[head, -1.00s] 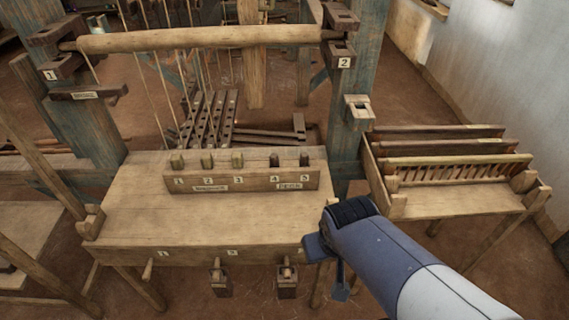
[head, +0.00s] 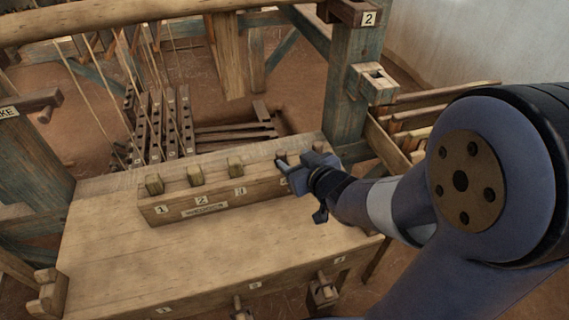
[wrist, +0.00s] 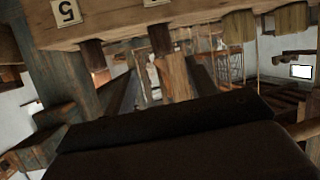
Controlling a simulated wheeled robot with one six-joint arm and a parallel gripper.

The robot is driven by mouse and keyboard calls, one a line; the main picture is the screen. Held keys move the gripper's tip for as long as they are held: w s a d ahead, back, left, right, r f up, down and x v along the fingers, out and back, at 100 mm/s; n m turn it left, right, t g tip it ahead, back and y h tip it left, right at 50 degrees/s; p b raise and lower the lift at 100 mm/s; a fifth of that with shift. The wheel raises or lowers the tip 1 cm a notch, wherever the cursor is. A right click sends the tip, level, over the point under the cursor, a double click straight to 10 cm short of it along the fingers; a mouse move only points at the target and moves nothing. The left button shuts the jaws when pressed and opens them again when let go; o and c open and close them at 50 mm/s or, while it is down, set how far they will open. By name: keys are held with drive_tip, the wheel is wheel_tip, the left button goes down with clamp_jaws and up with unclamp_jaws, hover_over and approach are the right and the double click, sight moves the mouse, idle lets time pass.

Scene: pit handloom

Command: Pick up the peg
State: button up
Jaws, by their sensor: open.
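The peg rack (head: 185,208) is a wooden block on the bench with a row of upright pegs. My gripper (head: 296,163) is at the rack's right part by label 4, hiding that end in the head view. In the wrist view, which is upside down, a dark peg (wrist: 160,38) lines up with the gap between my open fingers (wrist: 160,72). Another dark peg (wrist: 92,53) is beside label 5. I cannot tell whether the fingers touch a peg.
The bench top (head: 190,255) is bare in front of the rack. A loom post (head: 348,110) with a wooden bracket (head: 372,84) stands close behind my gripper. Strings and dark slotted bars (head: 157,125) are behind the rack. A slatted wooden stand (head: 385,150) is at right.

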sight(278, 151)
drive_tip(key=x, duration=0.4)
drive_tip(key=shift+w+a+f+b, duration=0.1)
drive_tip(key=shift+w+f+b, duration=0.05)
drive_tip(key=shift+b, duration=0.15)
drive_tip(key=x, duration=0.4)
drive_tip(key=shift+a+f+b, duration=0.25)
drive_tip(key=shift+a+b, duration=0.05)
drive_tip(key=shift+w+a+f, duration=0.15)
drive_tip(key=shift+w+a, duration=0.05)
drive_tip(key=shift+w, duration=0.15)
drive_tip(key=shift+c, duration=0.3)
drive_tip(key=c, duration=1.1)
